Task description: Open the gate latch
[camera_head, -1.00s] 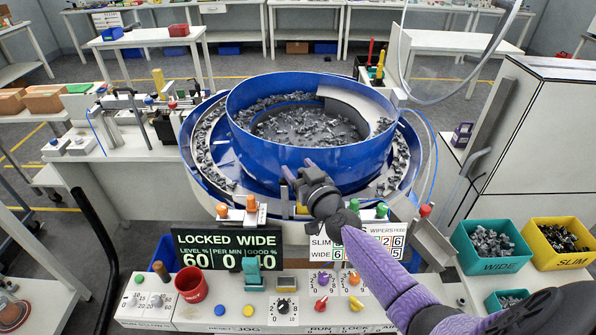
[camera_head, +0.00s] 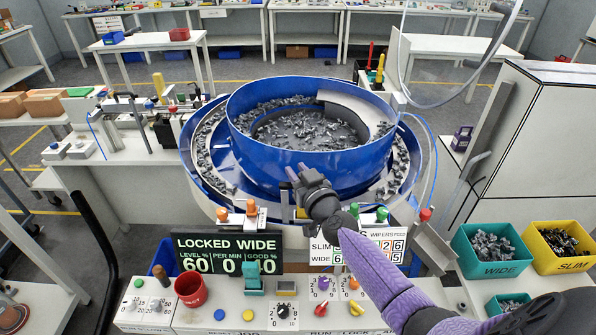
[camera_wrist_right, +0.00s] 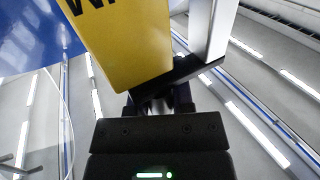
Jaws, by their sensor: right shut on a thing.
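My right gripper (camera_head: 297,172) reaches in from the lower right to the front wall of the blue bowl (camera_head: 310,160). In the right wrist view, a dark bar (camera_wrist_right: 196,69) lies just beyond the jaws, beside a yellow plate (camera_wrist_right: 125,45) with partly cut-off black lettering. A pale upright post stands to the right of the plate. The display (camera_head: 228,252) reads LOCKED WIDE. My left gripper is out of view.
Orange, green and red-topped parts line the bowl's front edge. Below is a control panel (camera_head: 250,327) with knobs, buttons and a red cup (camera_head: 191,288). A green WIDE bin (camera_head: 492,268) and yellow SLIM bin (camera_head: 574,264) stand at the right.

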